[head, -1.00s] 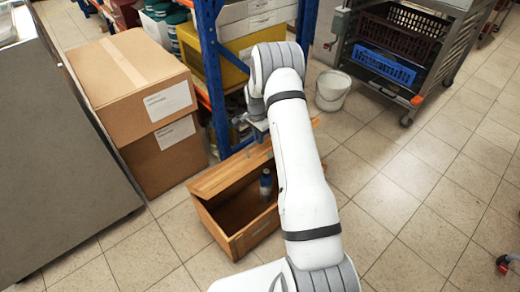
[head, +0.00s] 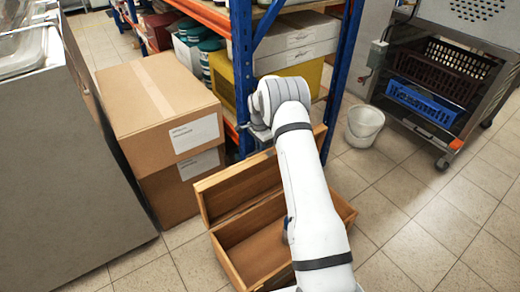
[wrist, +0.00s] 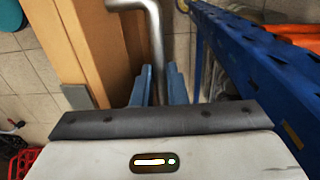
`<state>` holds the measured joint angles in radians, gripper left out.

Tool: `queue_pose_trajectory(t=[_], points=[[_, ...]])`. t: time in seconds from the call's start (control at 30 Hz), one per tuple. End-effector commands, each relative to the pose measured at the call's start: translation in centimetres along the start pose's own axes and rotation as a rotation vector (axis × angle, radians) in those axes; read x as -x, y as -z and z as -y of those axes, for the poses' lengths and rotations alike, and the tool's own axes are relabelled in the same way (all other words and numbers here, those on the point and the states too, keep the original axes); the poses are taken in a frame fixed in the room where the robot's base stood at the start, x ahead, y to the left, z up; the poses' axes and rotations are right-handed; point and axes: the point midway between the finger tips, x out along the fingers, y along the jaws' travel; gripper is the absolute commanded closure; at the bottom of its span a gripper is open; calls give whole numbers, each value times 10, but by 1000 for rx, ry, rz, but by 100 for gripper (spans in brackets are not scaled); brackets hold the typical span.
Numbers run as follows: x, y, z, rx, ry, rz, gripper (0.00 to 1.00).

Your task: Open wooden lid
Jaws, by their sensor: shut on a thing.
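The wooden lid (head: 238,190) is tilted up steeply at the back of the wooden box (head: 232,268), and the box's inside shows. In the wrist view the wooden lid (wrist: 67,50) stands at left, with a bent metal handle (wrist: 155,32) beside it. My gripper (wrist: 160,88) has its blue fingers shut around the lower end of that handle. In the head view my gripper is mostly hidden by my arm, near the lid's upper edge. A blue bit of a bottle (head: 286,230) shows inside the box, mostly hidden behind my arm.
Cardboard boxes (head: 150,105) stand left of the wooden box. A blue shelf post (head: 243,75) rises close behind the lid and my gripper. A white bucket (head: 364,126) and a crate rack (head: 445,80) stand at right.

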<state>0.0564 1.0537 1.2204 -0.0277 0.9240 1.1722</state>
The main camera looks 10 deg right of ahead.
Motion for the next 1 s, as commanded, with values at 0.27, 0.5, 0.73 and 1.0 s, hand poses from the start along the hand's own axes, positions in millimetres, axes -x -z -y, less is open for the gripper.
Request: queue_pose_trajectory(t=[0.27, 0.5, 0.73, 1.0], points=[[-5, 0, 3, 8, -4, -7, 100], [-4, -5, 5, 15, -3, -8, 100], [-3, -9, 7, 19, -3, -6, 72], [-1, -12, 8, 22, -1, -5, 66]])
